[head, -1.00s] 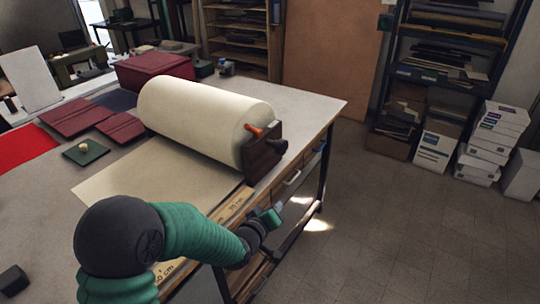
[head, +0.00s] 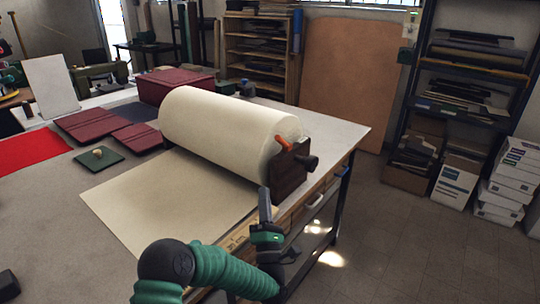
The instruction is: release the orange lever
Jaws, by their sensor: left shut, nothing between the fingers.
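The orange lever (head: 283,143) sticks up from the dark brown end bracket (head: 292,172) of a large cream roll (head: 225,130). A black knob (head: 309,163) juts from the same bracket, to the right of the lever. My left gripper (head: 265,198) points upward at the table's front edge, below and a little left of the bracket. It looks shut and holds nothing. It is apart from the lever. My right gripper is not in view.
A cream sheet (head: 165,200) lies unrolled on the worktable (head: 335,135). Dark red covers (head: 95,127) and a dark red box (head: 175,84) lie behind and left. Shelves (head: 470,70) and white boxes (head: 515,170) stand at the right. The floor in front is clear.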

